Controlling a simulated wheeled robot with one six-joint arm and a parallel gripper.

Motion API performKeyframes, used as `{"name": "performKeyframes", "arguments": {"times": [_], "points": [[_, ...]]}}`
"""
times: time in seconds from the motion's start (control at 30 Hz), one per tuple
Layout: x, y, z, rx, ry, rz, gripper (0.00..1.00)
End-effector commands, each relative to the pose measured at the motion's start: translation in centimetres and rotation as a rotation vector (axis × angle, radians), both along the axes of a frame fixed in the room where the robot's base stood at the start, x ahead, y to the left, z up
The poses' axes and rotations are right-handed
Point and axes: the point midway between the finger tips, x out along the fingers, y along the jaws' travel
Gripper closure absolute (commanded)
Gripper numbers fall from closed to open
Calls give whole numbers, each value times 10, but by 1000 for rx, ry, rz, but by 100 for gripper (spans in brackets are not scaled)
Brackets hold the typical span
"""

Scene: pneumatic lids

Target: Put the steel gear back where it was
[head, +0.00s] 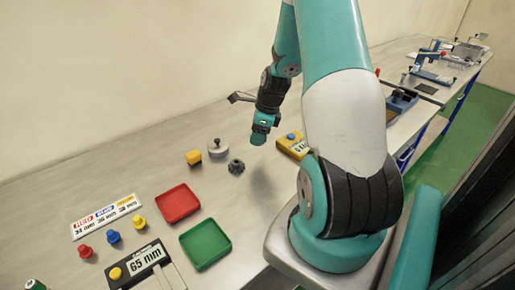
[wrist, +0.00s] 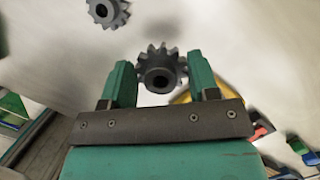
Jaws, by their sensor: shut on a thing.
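A dark grey toothed gear (wrist: 160,70) sits between the two green fingers of my gripper (wrist: 161,77) in the wrist view, and the gripper is shut on it. In the head view my gripper (head: 261,132) hangs above the table, and the held gear cannot be made out there. A second dark gear (head: 236,166) rests on the table just left of and below my gripper; a similar gear shows at the top left of the wrist view (wrist: 108,12). The two gears look alike in colour.
A yellow block (head: 193,157) and a grey round piece with a knob (head: 217,148) stand left of the table gear. A red tray (head: 178,204) and a green tray (head: 205,244) lie nearer.

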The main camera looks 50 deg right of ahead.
Motion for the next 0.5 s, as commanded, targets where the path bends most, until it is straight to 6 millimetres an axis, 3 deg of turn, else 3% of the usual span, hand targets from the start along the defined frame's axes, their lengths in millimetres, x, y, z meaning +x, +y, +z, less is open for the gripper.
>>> {"name": "performKeyframes", "arguments": {"times": [0.1, 0.5], "points": [[0, 0, -19, 1, 1, -1, 81], [0, 0, -64, 1, 1, 0, 81]]}}
